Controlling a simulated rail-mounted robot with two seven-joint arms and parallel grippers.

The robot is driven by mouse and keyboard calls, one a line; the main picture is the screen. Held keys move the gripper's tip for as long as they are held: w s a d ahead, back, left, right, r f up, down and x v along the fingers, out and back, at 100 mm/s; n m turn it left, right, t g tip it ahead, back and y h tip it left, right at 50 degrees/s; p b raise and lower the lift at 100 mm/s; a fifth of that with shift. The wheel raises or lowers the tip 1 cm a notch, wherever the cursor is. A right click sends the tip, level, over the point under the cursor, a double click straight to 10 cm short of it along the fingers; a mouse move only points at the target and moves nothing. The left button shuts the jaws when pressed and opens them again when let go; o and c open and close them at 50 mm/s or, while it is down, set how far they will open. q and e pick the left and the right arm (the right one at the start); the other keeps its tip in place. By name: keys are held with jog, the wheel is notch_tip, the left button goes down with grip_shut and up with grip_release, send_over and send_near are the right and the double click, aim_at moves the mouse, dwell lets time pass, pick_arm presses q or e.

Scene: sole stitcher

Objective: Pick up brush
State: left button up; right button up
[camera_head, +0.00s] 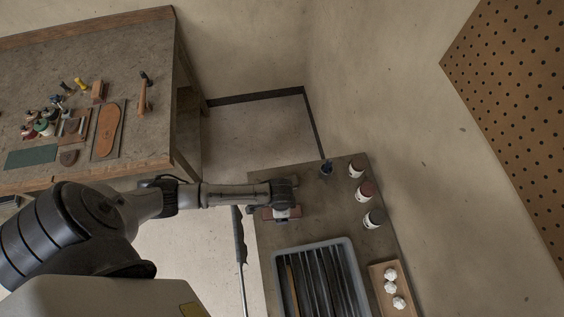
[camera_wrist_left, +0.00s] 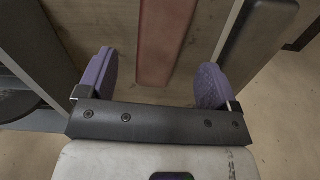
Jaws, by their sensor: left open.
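A reddish-brown flat strip (camera_wrist_left: 165,35) lies beyond and between the pads. In the head view a reddish-brown piece (camera_head: 267,214) shows beside the gripper, partly covered by it. I cannot tell for sure whether this is the brush, as no bristles show. My right gripper is in neither view.
The small table (camera_head: 325,220) carries a grey ribbed tray (camera_head: 351,252), several jars (camera_head: 374,218) and a wooden board (camera_head: 377,271) with white lumps. A workbench (camera_head: 75,60) with shoe tools stands at left. A wall lies close behind the small table.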

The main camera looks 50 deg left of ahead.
aim_at(296, 213)
pick_arm(q)
jog(key=shift+w+d+f, duration=0.1)
jog(key=shift+w+f, duration=0.05)
jog(key=shift+f, duration=2.45)
jog(key=c, duration=1.1)
